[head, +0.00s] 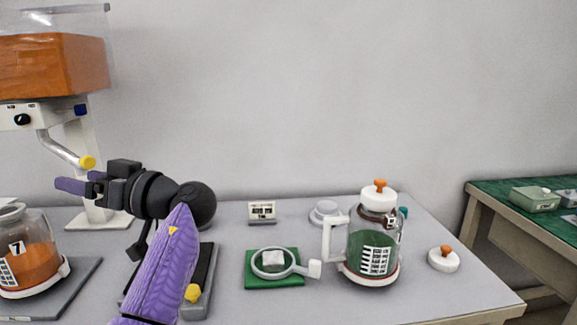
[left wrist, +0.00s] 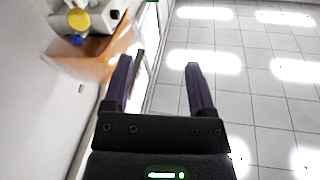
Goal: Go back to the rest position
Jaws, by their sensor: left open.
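My left gripper (head: 80,181) is raised above the left part of the table, its fingers pointing left, beside the stand of the dispenser. It is open and empty. In the left wrist view its two dark fingers (left wrist: 158,67) stand apart with nothing between them. The purple arm link is mine and covers part of a dark device behind it. My right gripper is in neither view.
The dispenser (head: 55,65) with its yellow-tipped spout is close to my left fingers. An orange-filled jar (head: 35,262) stands lower left on a grey plate. A green-filled lidded jar (head: 372,250), a green mat (head: 262,302) and a loose lid (head: 444,260) are farther right.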

